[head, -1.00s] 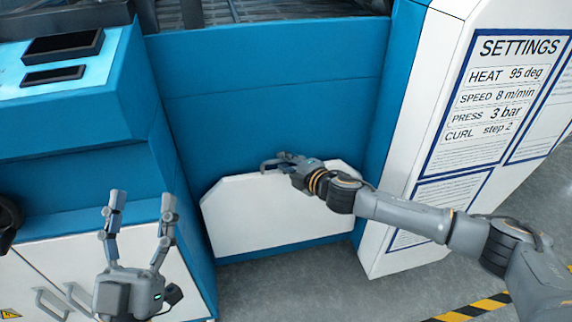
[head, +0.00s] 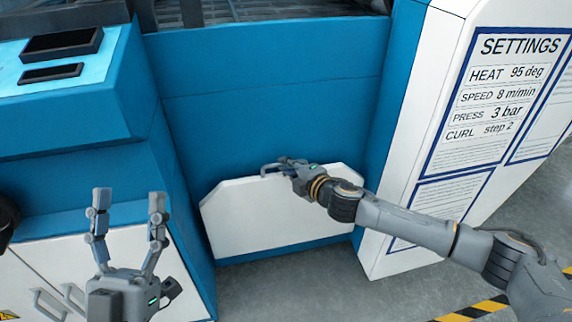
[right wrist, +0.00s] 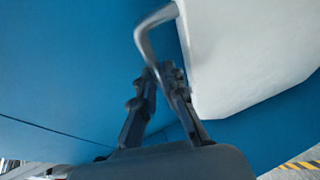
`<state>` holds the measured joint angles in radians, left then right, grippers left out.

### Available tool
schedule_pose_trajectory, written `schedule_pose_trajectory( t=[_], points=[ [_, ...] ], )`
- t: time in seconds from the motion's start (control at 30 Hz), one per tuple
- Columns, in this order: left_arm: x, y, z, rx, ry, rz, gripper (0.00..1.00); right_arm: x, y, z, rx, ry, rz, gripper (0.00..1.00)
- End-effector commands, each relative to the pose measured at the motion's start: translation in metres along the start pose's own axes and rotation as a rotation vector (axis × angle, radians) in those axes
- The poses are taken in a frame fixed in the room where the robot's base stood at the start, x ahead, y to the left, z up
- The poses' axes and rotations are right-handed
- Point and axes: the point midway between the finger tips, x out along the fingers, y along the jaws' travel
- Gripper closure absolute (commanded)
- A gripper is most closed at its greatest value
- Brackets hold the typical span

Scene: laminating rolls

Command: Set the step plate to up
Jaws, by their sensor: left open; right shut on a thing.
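The step plate (head: 285,215) is a white panel with cut upper corners, low on the front of the blue machine. It stands roughly upright; I cannot tell its exact tilt. A bent grey metal handle (right wrist: 143,40) sits at its top edge. The plate also fills the upper right of the right wrist view (right wrist: 245,55). My right gripper (head: 274,168) is at the plate's top edge, shut on the handle; its fingers meet the handle's lower end in the right wrist view (right wrist: 160,75). My left gripper (head: 130,203) is open and empty, fingers up, left of the plate.
A blue and white cabinet (head: 75,165) stands on the left, partly behind my left gripper. A white side panel with a settings sign (head: 505,90) stands on the right; its curl line reads step 2. Grey floor (head: 290,285) is clear before the plate.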

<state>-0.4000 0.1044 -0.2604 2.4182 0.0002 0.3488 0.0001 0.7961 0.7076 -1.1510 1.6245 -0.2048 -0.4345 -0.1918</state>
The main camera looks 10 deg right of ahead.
Motion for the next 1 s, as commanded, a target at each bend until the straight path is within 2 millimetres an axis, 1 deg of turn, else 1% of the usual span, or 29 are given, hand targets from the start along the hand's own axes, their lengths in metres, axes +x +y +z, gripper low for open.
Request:
schedule_pose_trajectory(
  t=[0.03,0.13,0.4,0.43,0.47,0.87,1.0],
  points=[
    [-0.001,0.001,-0.004,-0.002,0.026,0.001,0.39,-0.003,-0.005,-0.002,0.000,0.002,0.003,1.00],
    [-0.002,0.001,-0.009,-0.003,0.056,0.002,0.39,-0.005,-0.005,-0.002,-0.005,0.001,0.012,1.00],
    [-0.001,0.001,-0.010,-0.003,0.059,0.002,0.39,-0.006,-0.004,-0.002,-0.006,0.000,0.013,1.00],
    [-0.001,0.001,-0.010,-0.003,0.058,0.002,0.39,-0.006,-0.004,-0.002,-0.006,0.000,0.013,0.86],
    [-0.001,0.001,-0.010,-0.003,0.058,0.002,0.39,-0.006,-0.004,-0.002,-0.006,0.000,0.013,0.80],
    [-0.001,0.001,-0.010,-0.003,0.057,0.001,0.39,-0.006,-0.003,-0.001,-0.006,-0.001,0.014,0.79],
    [-0.001,0.001,-0.010,-0.002,0.057,0.001,0.39,-0.016,-0.004,-0.001,-0.006,-0.001,0.014,0.79]
  ],
)
